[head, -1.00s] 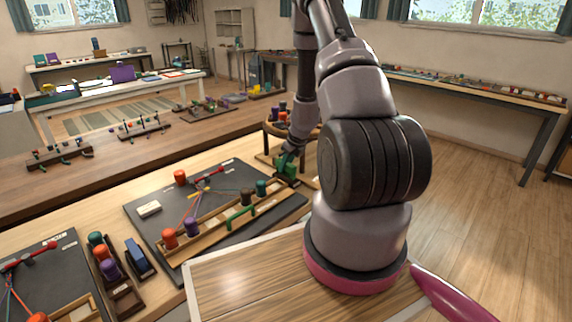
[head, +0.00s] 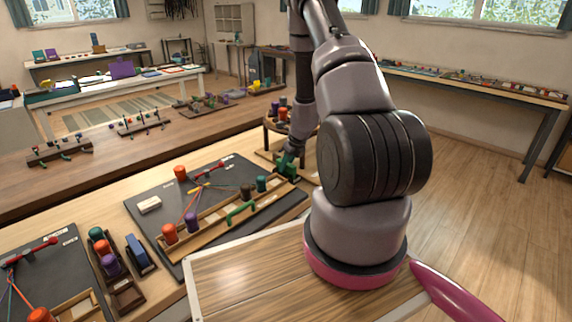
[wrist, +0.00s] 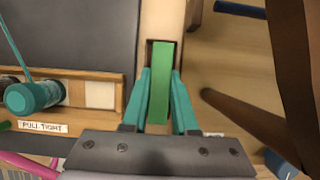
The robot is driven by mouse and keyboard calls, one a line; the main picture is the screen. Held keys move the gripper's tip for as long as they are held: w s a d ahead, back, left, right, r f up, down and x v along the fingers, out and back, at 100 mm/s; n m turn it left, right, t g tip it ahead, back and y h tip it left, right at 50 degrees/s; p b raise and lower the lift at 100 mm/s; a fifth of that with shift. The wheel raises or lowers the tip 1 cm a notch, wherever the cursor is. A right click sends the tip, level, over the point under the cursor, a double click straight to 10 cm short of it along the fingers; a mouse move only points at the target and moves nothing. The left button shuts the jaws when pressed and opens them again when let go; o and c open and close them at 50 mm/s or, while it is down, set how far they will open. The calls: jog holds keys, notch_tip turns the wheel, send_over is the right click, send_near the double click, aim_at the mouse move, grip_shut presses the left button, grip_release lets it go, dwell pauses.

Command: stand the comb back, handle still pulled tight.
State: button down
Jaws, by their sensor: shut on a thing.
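My gripper (wrist: 160,85) has its teal fingers on both sides of a green bar, which looks like the comb (wrist: 159,70). The bar reaches into a dark slot in a pale wooden strip; how deep it sits I cannot tell. In the head view my gripper (head: 287,164) is small, at the far right end of the braiding board (head: 165,228). In the wrist view a "PULL TIGHT" label (wrist: 44,127) lies on the rail, with a bit of green at the left edge.
Orange (head: 169,233), purple (head: 191,222), dark and teal bobbins stand along the rail. A teal bobbin (wrist: 34,96) with its cord lies left of my gripper in the wrist view. A bobbin rack (head: 115,268) and a blue block (head: 139,252) stand left of the board.

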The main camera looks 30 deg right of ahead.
jog(key=c, duration=0.6)
grip_release()
